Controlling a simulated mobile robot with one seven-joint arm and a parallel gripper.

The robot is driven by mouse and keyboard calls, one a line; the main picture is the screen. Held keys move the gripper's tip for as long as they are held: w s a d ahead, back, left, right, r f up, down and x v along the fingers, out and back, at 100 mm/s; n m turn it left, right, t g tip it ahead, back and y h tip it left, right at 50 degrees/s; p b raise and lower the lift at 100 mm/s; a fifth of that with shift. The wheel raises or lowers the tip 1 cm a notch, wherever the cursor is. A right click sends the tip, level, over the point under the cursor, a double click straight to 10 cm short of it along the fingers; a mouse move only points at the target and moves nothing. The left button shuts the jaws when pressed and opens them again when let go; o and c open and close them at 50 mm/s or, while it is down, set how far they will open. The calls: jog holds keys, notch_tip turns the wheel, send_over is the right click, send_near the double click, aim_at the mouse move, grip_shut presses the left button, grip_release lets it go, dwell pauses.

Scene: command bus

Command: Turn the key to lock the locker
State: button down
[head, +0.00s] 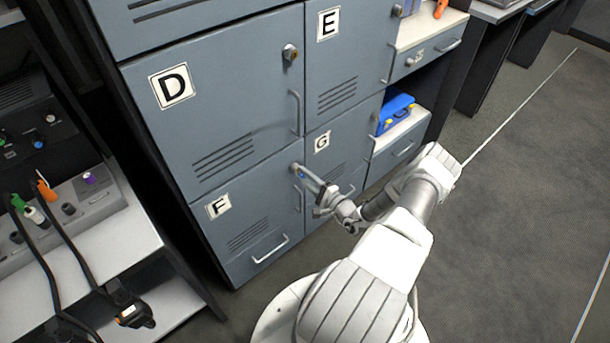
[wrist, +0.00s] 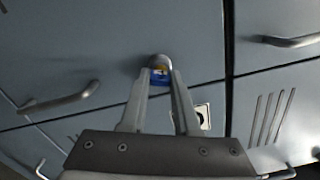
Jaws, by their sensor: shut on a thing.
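The grey-blue locker door F (head: 262,212) is at the lower middle of the head view and looks closed. Its round silver lock (head: 295,167) sits at the top right corner; the lock also shows in the wrist view (wrist: 159,61). A key with a blue head and a small yellow patch (wrist: 159,77) is at the lock. My gripper (head: 303,174) is shut on the key, one finger on each side, in front of the lock. The key's shaft is hidden, and its turn angle is hard to tell.
Locker doors D (head: 225,110), E (head: 340,50) and G (head: 340,150) surround door F, with protruding handles. An open shelf with a blue case (head: 397,112) is at the right. A bench with cables (head: 75,215) is at the left. The floor (head: 500,220) at right is clear.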

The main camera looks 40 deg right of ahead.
jog(key=shift+r+n, duration=0.1)
jog(key=shift+n, duration=0.3)
